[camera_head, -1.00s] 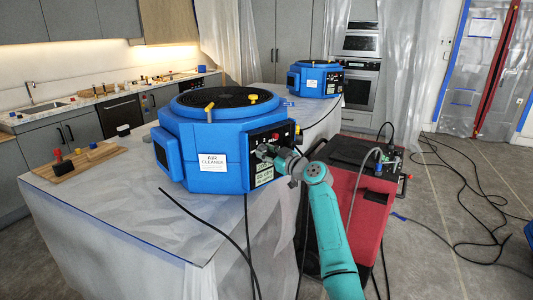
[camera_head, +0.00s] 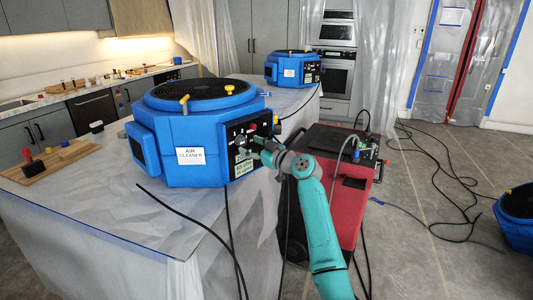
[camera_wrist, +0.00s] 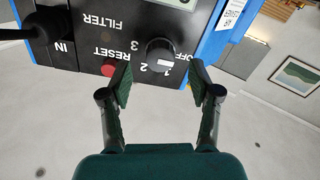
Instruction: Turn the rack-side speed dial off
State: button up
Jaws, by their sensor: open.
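A large blue air cleaner (camera_head: 165,170) stands on the covered counter, with a black control panel (camera_head: 240,135) on its right face. In the wrist view the panel shows upside down. Its black speed dial (camera_wrist: 159,50) has labels OFF, 1, 2 and 3 around it. The dial's white mark appears to point toward 1. My gripper (camera_wrist: 160,82) is open and empty in front of the panel, with the dial between and beyond its fingertips. The head view shows my gripper (camera_head: 258,150) close to the panel; it partly hides the controls there.
A red reset button (camera_wrist: 109,68) sits left of the dial, close to the left finger. A second blue air cleaner (camera_head: 291,68) stands farther back on the counter. A red and black machine (camera_head: 330,200) stands beside the counter. Black cables (camera_head: 440,200) run over the floor.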

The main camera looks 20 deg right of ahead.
jog(key=v, duration=0.8)
jog(key=shift+s, duration=0.2)
jog(key=shift+d, duration=0.1)
jog(key=s+a+f+m+h, duration=0.1)
jog(key=s+f+m+h, duration=0.1)
jog(key=s+f, duration=0.55)
jog(key=s+a+f+m+h, duration=0.15)
jog(key=s+f, duration=0.35)
jog(key=f, duration=0.6)
jog(key=s+f+m+h, duration=0.25)
jog(key=s+f, duration=0.35)
jog(key=f, duration=0.4)
jog(key=s+a+f+m+h, duration=0.15)
jog(key=s+f, duration=0.45)
jog(key=s, duration=0.6)
jog(key=s+m+g+h, duration=0.1)
jog(key=s+m+h, duration=0.1)
jog(key=s, duration=1.9)
jog(key=s+a+r, duration=0.1)
jog(key=s+r, duration=0.4)
jog(key=s, duration=0.4)
jog(key=s+r, duration=0.5)
jog(key=s, duration=0.4)
jog(key=shift+a+y, duration=0.35)
jog(key=shift+a, duration=0.05)
